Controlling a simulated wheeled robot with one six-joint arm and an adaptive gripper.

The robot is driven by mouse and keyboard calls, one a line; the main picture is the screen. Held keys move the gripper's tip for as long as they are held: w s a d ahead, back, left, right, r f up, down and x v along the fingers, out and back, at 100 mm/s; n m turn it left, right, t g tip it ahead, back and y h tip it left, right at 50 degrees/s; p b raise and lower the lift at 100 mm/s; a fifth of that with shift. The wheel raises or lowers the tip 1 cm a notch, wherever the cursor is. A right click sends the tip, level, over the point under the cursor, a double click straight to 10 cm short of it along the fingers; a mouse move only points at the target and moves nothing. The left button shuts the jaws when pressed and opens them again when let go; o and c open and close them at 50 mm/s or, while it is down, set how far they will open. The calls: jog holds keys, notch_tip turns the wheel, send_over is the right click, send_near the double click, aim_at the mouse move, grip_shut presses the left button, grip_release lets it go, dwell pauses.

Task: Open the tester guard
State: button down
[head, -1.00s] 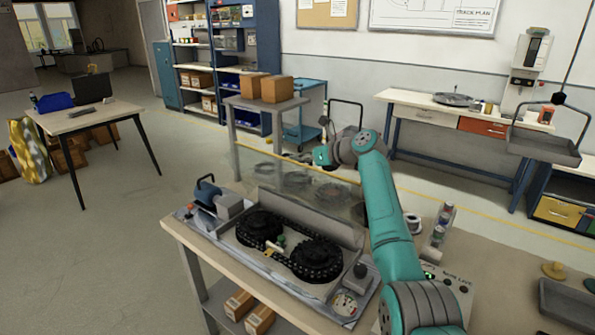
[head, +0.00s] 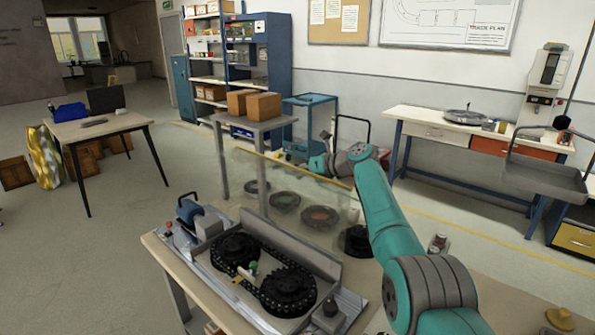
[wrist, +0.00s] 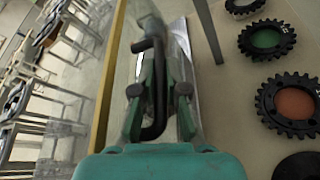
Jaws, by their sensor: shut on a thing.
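The tester (head: 205,255) stands on the near bench, with two black toothed wheels and a chain exposed on its bed. The guard (head: 300,185) is a clear panel with a yellow edge, raised behind the wheels; its exact tilt is hard to judge. My gripper (head: 317,166) is at the panel's top edge, its fingertips too small to make out in the head view. In the wrist view, my gripper (wrist: 157,85) is shut on a black bent handle (wrist: 153,125), beside the yellow edge (wrist: 108,80). Where the handle joins the guard is hidden.
Several toothed discs (wrist: 295,103) lie on the bench behind the panel. A small table with cardboard boxes (head: 264,106) and a blue cart (head: 308,125) stand beyond.

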dwell(0.3)
jog(key=c, duration=1.5)
grip_release()
jog(key=shift+f, duration=0.1)
jog(key=v, duration=1.2)
jog(key=shift+w, duration=0.1)
